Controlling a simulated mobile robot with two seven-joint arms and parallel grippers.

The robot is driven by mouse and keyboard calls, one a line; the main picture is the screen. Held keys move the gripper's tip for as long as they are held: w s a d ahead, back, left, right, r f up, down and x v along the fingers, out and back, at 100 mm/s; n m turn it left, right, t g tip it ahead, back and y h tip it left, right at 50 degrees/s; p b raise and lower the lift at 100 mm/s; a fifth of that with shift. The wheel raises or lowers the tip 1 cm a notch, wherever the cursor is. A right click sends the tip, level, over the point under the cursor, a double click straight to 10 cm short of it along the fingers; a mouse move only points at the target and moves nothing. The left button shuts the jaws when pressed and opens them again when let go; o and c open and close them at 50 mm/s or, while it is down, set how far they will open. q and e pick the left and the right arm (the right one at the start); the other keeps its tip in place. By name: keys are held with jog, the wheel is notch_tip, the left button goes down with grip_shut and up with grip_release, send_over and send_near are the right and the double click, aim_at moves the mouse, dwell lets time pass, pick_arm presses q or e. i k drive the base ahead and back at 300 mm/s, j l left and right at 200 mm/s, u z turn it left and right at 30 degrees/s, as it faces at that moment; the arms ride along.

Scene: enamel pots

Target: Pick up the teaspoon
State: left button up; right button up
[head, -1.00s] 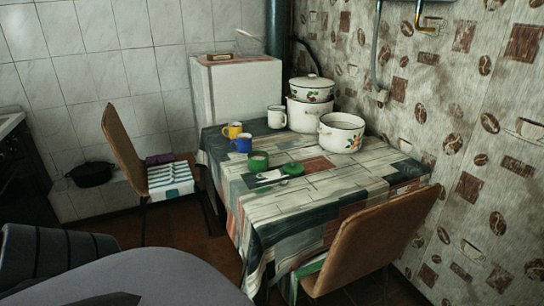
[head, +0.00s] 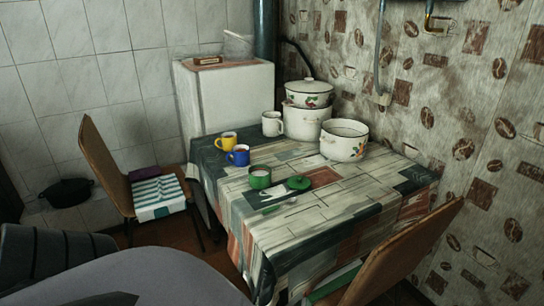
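A small thin light shape (head: 272,210) lies on the patterned tablecloth just in front of the green mug (head: 260,178). It may be the teaspoon, but it is too small to tell for sure. A round green lid (head: 298,183) lies flat to the right of the green mug. The table (head: 340,205) stands in front of me, against the papered wall. Neither of my grippers shows in the head view.
A yellow mug (head: 227,141), a blue mug (head: 239,156) and a white mug (head: 272,124) stand towards the back. A white pot (head: 343,142) and stacked pots (head: 306,121) stand behind. Chairs flank the table at left (head: 105,165) and right front (head: 395,255). The tabletop's front right is mostly clear.

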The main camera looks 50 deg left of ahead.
aim_at(290, 201)
jog(key=j, duration=0.8)
jog(key=k+j, duration=0.1)
jog(key=j, duration=0.7)
